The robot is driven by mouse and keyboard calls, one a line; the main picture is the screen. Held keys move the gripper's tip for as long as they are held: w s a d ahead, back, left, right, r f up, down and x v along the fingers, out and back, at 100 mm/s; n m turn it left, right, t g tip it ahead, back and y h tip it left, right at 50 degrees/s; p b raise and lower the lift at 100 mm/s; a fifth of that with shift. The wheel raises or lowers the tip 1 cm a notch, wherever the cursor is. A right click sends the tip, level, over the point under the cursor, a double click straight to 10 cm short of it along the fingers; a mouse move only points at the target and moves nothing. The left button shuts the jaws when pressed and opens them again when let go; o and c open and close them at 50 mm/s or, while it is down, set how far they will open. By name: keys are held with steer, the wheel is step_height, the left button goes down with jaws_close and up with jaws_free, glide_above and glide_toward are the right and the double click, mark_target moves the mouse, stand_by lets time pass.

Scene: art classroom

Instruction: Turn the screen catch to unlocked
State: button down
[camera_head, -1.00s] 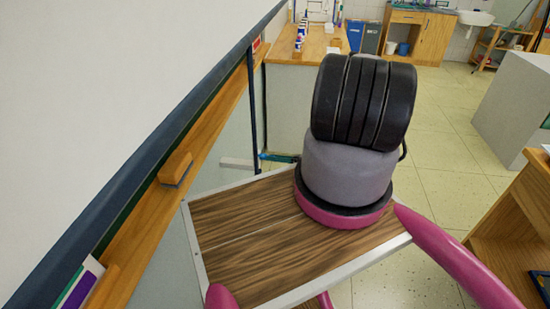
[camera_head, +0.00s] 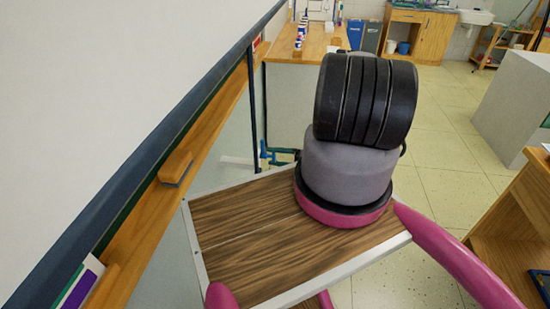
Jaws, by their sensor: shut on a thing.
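My gripper (camera_head: 282,156) shows small and dark teal in the head view, just left of my grey and black body part, which hides the rest of the arm. Its two fingers reach left to a small blue piece at the dark upright post, which I take to be the screen catch (camera_head: 263,149). The gripper is shut on this catch. The catch now stands roughly upright. It is too small to read any locked or unlocked mark.
A large white board (camera_head: 110,90) with a wooden ledge (camera_head: 205,130) runs along the left; an eraser (camera_head: 175,167) lies on the ledge. A wooden counter (camera_head: 310,46) with bottles stands behind. Tiled floor (camera_head: 440,130) is open at right, beside a grey block (camera_head: 515,105).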

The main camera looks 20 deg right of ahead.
steer(key=shift+d+m, duration=0.1)
steer(key=shift+m, duration=0.2)
stand_by(0.4)
jaws_free()
steer(key=v, duration=1)
steer(key=shift+s+d, duration=0.3)
steer(key=shift+d, duration=0.1)
